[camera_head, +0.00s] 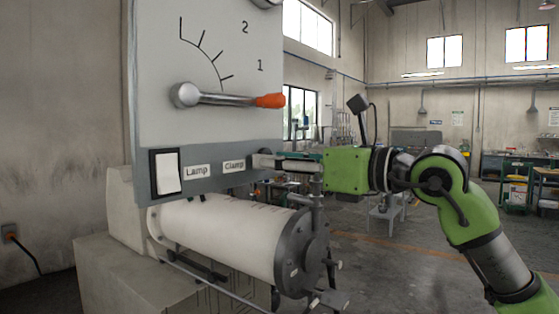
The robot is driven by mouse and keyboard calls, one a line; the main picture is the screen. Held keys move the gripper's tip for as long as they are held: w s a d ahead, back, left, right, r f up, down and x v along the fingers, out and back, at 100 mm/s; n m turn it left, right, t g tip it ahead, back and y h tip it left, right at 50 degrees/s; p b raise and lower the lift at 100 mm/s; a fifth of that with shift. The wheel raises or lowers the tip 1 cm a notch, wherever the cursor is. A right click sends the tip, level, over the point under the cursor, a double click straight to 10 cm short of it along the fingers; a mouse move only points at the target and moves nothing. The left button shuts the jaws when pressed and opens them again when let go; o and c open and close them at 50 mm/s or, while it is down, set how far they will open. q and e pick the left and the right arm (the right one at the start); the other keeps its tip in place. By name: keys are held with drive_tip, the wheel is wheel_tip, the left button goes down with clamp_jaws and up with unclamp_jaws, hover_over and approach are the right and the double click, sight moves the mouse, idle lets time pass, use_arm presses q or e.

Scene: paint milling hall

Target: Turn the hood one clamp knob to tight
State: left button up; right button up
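The grey hood panel (225,65) fills the left half of the head view. On its lower band is a "Clamp" label (234,165), and just right of it a small clamp knob (256,160) at the panel's edge, mostly covered. My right gripper (278,163) comes in from the right, with its fingertips at the knob. I cannot tell whether the fingers are closed around it or only beside it. The knob's turn position cannot be made out. My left gripper is not in view.
A metal lever (225,98) with an orange tip sticks out above the band. A white lamp switch (167,172) sits left of the labels. A white cylinder (225,235) with a dark flanged end lies below the hood. Open floor (390,270) lies to the right.

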drive_tip(key=shift+m+b, duration=5.55)
drive_tip(key=shift+m, duration=3.35)
drive_tip(key=o, duration=1.1)
drive_tip(key=shift+o, duration=0.2)
